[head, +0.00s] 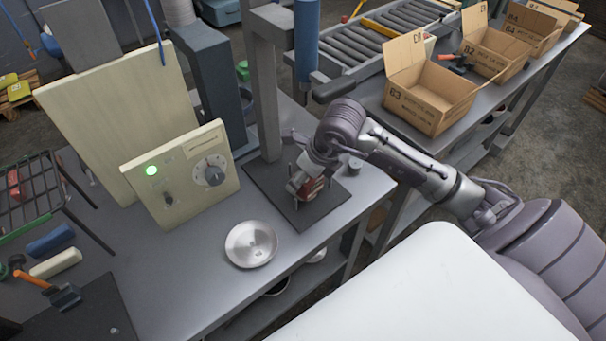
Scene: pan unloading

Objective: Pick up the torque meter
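My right arm reaches in from the right, and its gripper (305,184) is low over a dark mat (265,180) on the grey workbench. A small red and light-coloured object (313,187), probably the torque meter, shows at the fingers. The gripper hides much of it, and I cannot tell whether the fingers are closed on it or only around it. My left gripper is not in view.
A round metal pan (251,244) lies near the bench's front edge. A cream control box (182,175) with a dial and lit green lamp stands left of the mat. A grey post (263,90) rises behind it. Cardboard boxes (430,100) stand at back right.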

